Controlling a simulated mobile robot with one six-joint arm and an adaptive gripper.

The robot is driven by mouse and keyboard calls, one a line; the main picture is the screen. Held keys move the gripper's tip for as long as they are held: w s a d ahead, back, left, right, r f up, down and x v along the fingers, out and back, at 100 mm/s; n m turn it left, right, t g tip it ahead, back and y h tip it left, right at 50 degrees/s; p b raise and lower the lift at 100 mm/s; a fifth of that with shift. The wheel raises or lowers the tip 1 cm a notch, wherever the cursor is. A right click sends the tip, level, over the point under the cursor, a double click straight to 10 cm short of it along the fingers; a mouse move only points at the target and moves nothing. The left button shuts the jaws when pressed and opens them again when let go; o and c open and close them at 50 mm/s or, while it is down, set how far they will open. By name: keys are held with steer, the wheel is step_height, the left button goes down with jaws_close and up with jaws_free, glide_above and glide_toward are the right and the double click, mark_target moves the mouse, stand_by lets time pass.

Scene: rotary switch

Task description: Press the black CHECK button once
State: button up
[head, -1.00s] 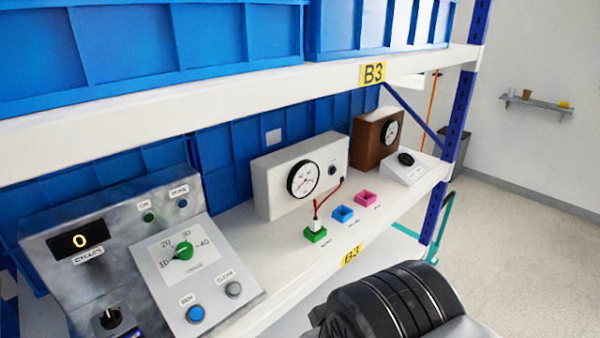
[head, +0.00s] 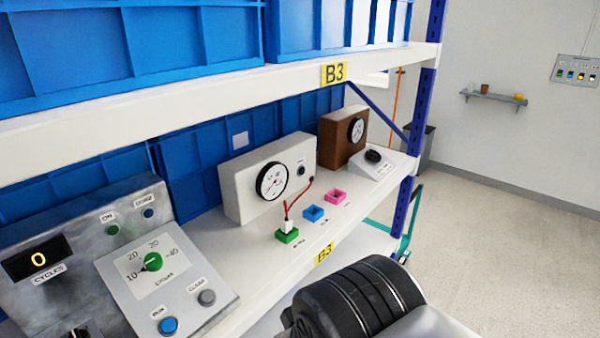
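A small white sloped box (head: 371,166) stands at the far right end of the shelf. It carries a round black button-like part (head: 373,155); its label is too small to read. My gripper's fingers are not in view. A black ribbed part of my own arm shows at the bottom, in front of the shelf and apart from the box.
A control panel (head: 190,275) with a green knob and blue RUN button stands at left. A white gauge box (head: 238,185), brown gauge box (head: 335,140) and green (head: 287,236), blue (head: 313,213) and pink (head: 336,195) sockets line the shelf (head: 260,265). The floor at right is clear.

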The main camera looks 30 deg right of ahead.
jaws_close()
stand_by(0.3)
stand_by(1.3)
